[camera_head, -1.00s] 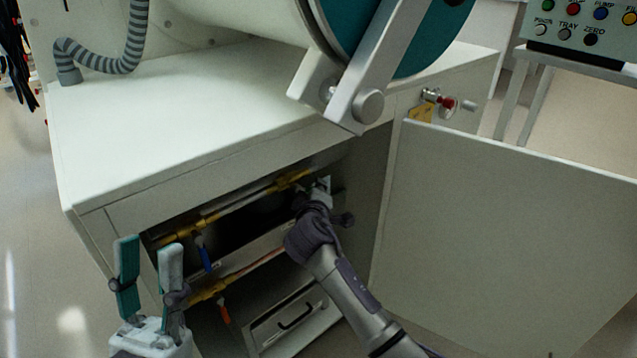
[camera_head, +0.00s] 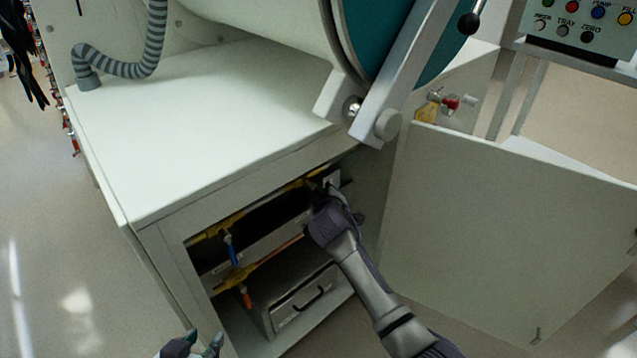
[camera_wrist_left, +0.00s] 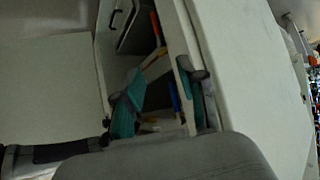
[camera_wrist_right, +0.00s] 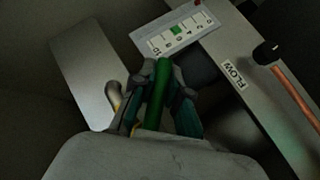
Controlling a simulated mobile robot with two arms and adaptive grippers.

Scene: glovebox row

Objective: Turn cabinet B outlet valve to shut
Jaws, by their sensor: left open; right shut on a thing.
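My right gripper (camera_wrist_right: 158,100) is shut on a green valve handle (camera_wrist_right: 162,80) in the right wrist view. In the head view my right gripper (camera_head: 328,200) reaches into the upper right of the open cabinet (camera_head: 165,245) and hides this handle. No label on the handle is readable. A blue valve handle (camera_head: 232,250) and an orange valve handle (camera_head: 246,297) hang from the pipes at the cabinet's left. My left gripper (camera_head: 197,346) is open and empty at the bottom edge of the head view, outside the cabinet; its spread fingers (camera_wrist_left: 158,88) also show in the left wrist view.
A scale plate (camera_wrist_right: 176,36) with a green mark and a FLOW label (camera_wrist_right: 234,73) are close to the right gripper. The cabinet door (camera_head: 500,230) stands open at right. A grey drawer box (camera_head: 300,300) sits low inside. Open floor (camera_head: 70,250) lies left.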

